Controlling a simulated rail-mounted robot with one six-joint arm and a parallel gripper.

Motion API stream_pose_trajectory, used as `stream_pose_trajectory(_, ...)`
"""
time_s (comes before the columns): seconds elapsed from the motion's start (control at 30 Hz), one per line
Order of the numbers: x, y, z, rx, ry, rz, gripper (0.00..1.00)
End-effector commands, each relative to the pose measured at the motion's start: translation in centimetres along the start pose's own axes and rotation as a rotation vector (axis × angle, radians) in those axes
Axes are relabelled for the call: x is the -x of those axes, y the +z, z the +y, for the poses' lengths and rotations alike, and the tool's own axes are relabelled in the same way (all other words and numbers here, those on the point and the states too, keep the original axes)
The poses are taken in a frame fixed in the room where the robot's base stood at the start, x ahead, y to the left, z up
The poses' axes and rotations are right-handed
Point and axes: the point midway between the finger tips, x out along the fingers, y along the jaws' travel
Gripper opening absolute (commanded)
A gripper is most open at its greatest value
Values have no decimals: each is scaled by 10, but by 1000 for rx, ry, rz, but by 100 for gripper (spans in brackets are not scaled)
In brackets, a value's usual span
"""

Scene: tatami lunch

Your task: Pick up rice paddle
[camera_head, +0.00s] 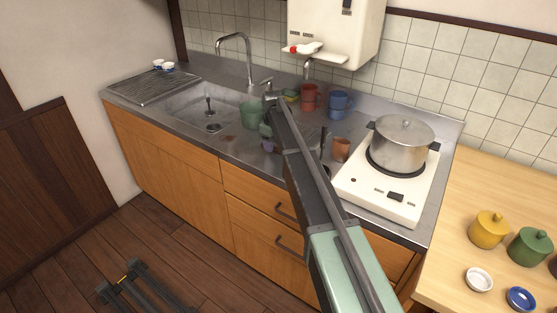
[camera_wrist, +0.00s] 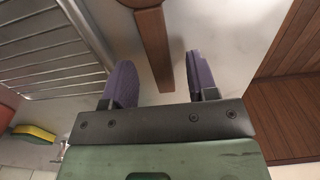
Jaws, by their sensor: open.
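In the wrist view a long brown bar (camera_wrist: 155,50), which looks like the wooden handle of the rice paddle, lies over the grey counter. Its wider end is cut off at the top edge of the picture. My gripper (camera_wrist: 163,84) is open, with its two purple fingers apart. The bar's near end reaches to the gap between the fingers, and neither finger seems to touch it. In the head view my gripper (camera_head: 268,146) is low over the counter by the sink, partly behind my arm. I cannot make out the paddle there.
A wire rack (camera_wrist: 50,45) is close to the left finger, with a yellow-green sponge (camera_wrist: 34,133) beyond it. A pot (camera_head: 402,145) is on the stove.

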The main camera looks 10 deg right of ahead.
Motion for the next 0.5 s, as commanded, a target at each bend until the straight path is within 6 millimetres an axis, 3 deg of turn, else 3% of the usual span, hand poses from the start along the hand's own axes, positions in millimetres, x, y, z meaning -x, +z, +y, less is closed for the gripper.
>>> stream_pose_trajectory(0.03,-18,0,0,0,0,0,53)
stream_pose_trajectory(0.27,-14,0,0,0,0,0,53)
stream_pose_trajectory(0.5,-14,0,0,0,0,0,20)
